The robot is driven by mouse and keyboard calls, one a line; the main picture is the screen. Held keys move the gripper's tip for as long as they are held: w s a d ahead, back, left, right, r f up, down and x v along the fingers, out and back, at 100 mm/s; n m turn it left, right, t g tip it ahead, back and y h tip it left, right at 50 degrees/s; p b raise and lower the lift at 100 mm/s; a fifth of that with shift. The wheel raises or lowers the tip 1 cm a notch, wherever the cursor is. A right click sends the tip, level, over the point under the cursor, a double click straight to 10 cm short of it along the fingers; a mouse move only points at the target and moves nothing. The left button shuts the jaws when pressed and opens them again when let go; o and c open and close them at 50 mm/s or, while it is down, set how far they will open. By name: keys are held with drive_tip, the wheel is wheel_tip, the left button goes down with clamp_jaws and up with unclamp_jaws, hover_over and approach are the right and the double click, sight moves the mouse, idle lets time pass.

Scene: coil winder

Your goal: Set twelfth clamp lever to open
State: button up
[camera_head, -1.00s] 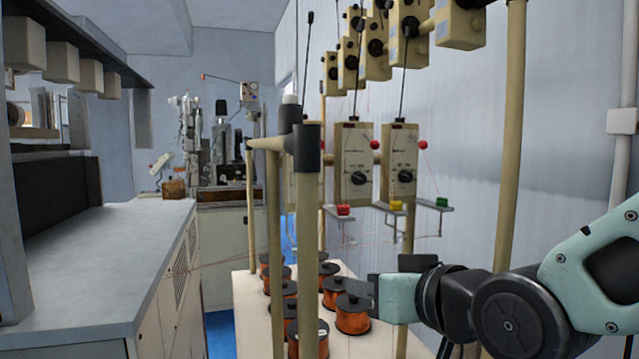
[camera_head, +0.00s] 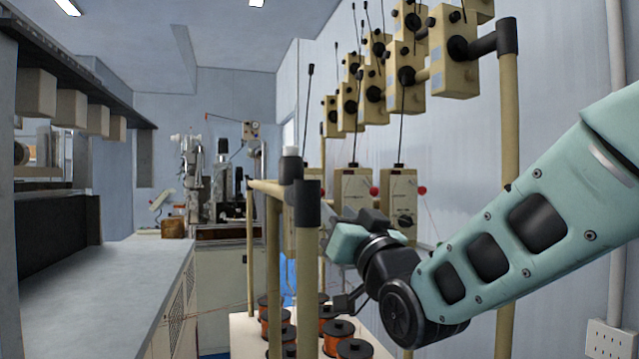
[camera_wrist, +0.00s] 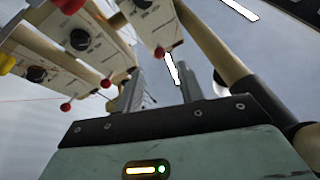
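I cannot tell which part is the twelfth clamp lever. Red ball-ended levers stick out from the cream tensioner boxes; one red ball (camera_head: 422,190) shows in the head view above my arm. In the wrist view a red ball (camera_wrist: 159,53) hangs just beyond and between my fingers, apparently untouched, and another red ball (camera_wrist: 105,83) is left of them. My gripper (camera_wrist: 160,85) has its two grey fingers apart with nothing between them. In the head view my gripper's teal body (camera_head: 345,243) is beside the rack post, and its fingertips are hard to make out.
A dark-capped rack post (camera_head: 306,205) stands close left of my gripper. Copper wire spools (camera_head: 338,335) stand below. Upper cream boxes (camera_head: 455,60) with thin rods hang above. A grey-topped counter (camera_head: 110,285) is at left, with an open aisle beyond it.

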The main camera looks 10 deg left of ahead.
sight(322, 195)
drive_tip(key=p+x, duration=0.3)
drive_tip(key=x, duration=0.5)
drive_tip(key=shift+w+a+r, duration=0.15)
drive_tip(key=shift+w+a, duration=0.1)
drive_tip(key=shift+w, duration=0.05)
clamp_jaws()
